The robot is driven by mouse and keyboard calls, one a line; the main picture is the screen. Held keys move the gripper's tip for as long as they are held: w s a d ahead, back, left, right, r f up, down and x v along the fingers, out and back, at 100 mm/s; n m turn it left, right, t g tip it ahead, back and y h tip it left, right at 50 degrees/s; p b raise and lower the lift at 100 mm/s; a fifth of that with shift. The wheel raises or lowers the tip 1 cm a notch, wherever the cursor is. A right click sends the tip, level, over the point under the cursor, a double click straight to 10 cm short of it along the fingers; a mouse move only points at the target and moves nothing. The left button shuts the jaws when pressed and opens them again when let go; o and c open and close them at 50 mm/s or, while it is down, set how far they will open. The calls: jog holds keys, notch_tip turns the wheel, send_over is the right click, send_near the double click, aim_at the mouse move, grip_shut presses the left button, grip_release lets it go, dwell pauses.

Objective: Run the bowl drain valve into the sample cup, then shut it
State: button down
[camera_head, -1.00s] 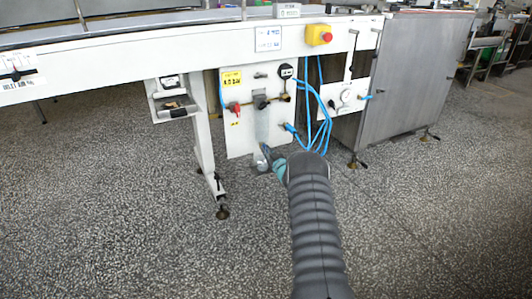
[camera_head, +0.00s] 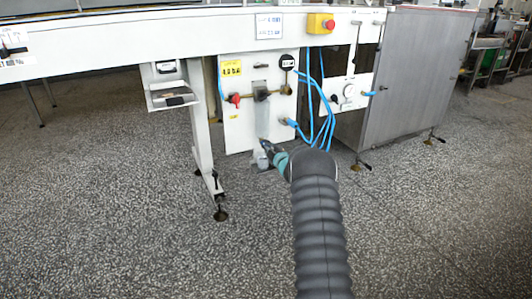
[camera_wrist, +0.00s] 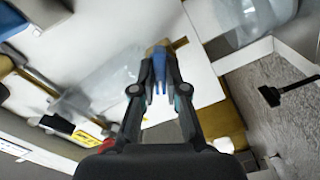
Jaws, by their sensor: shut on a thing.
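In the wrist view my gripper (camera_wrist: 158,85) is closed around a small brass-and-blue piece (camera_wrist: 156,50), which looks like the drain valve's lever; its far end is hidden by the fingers. In the head view my gripper (camera_head: 267,147) is low in front of the white valve panel (camera_head: 235,130), mostly hidden by my wrist. A clear chute-like piece (camera_head: 262,122) hangs below the dark valve body (camera_head: 262,95); it also shows in the wrist view (camera_wrist: 112,78), left of the fingers. A clear cup (camera_wrist: 250,20), likely the sample cup, is at the wrist view's upper right, apart from the fingers.
Blue hoses (camera_head: 325,125) hang to the right of my gripper. A machine leg (camera_head: 203,150) stands at left and a grey cabinet (camera_head: 415,80) at right. The speckled floor (camera_head: 120,210) is open.

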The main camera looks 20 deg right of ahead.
jog(key=n, duration=0.6)
jog(key=shift+w+a+r, duration=0.1)
jog(key=shift+r, duration=0.1)
dwell(0.5)
jog(key=c, duration=1.2)
grip_release()
jog(key=shift+w+a+f, duration=0.1)
jog(key=s, duration=1.2)
jog(key=shift+d, duration=0.3)
